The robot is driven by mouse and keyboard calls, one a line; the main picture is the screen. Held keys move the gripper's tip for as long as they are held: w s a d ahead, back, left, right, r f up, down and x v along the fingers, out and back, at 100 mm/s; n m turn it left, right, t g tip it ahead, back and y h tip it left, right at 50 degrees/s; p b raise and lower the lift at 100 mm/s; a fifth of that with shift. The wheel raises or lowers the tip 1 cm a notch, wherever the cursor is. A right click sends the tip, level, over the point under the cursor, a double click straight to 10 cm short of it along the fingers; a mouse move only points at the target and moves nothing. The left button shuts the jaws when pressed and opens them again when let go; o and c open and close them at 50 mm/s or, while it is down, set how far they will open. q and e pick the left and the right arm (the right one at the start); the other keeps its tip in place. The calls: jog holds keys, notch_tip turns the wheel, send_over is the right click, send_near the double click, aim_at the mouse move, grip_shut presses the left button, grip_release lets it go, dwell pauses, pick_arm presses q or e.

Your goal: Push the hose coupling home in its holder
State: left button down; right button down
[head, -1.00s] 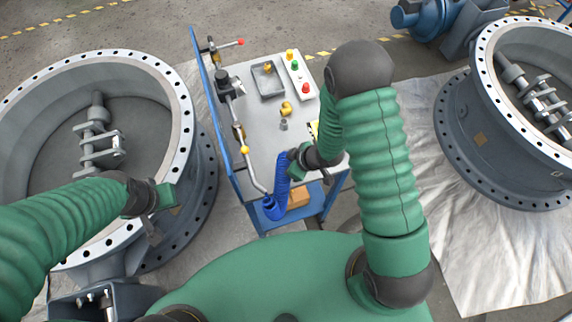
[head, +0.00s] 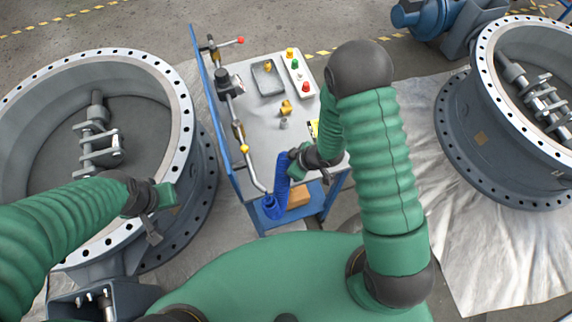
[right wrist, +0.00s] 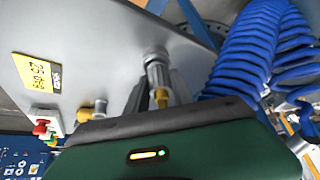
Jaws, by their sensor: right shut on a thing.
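My right gripper (head: 292,166) is shut at the top end of the blue coiled hose (head: 283,170), at the table's near edge. In the right wrist view the hose (right wrist: 250,50) hangs at the right. A silvery metal cylinder (right wrist: 156,72) with a brass-coloured part shows just beyond my right gripper (right wrist: 158,92); I take it for the hose coupling in the jaws. I cannot tell the holder apart or how deep the coupling sits. My left gripper (head: 155,222) is over the rim of the left valve; its jaw opening is unclear.
The grey table (head: 262,135) carries a tray (head: 268,92), a button box (head: 298,75), a brass elbow (head: 286,107) and a small grey fitting (head: 284,124). A pipe with gauge (head: 232,100) runs along its left. Large valves (head: 135,75) (head: 480,140) stand either side. A cardboard box (head: 298,196) sits below.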

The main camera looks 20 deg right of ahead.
jog(key=shift+f, duration=0.15)
jog(key=c, duration=1)
grip_release()
jog(key=o, duration=0.5)
notch_tip(320, 180, up, 8)
jog(key=p, duration=0.7)
jog(key=shift+f, duration=0.1)
